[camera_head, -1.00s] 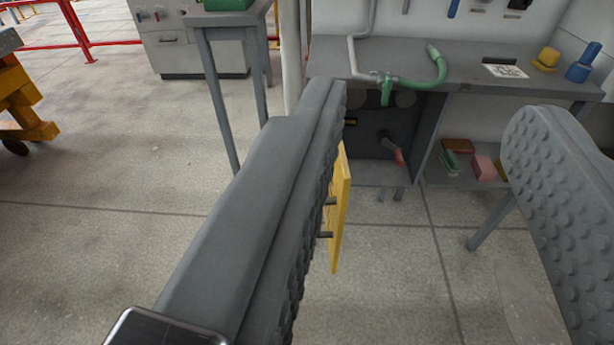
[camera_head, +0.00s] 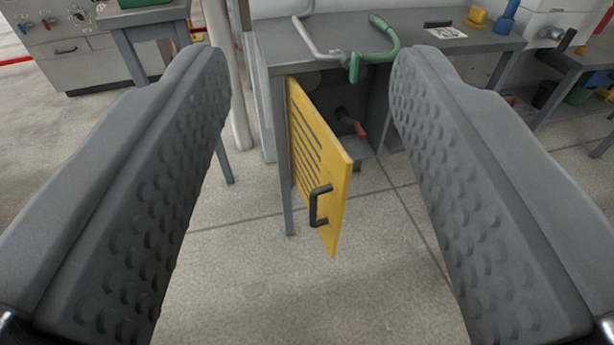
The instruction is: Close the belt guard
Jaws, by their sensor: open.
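The belt guard (camera_head: 309,150) is a yellow slotted panel with a dark bar handle (camera_head: 319,206) near its free edge. It hangs open, swung outward from the left side of a dark cabinet opening (camera_head: 345,115) under the grey bench. A red-tipped lever shows inside the opening. My gripper (camera_head: 310,75) is open and empty, its two studded fingers wide apart. The guard lies in view between the fingers, farther off, and neither finger appears to touch it.
A green-handled bent pipe (camera_head: 376,55) sits on the grey bench top (camera_head: 290,40). A white post (camera_head: 226,80) stands left of the bench. A side table (camera_head: 145,15) is at the left, and another bench at the right. The floor before the guard is clear.

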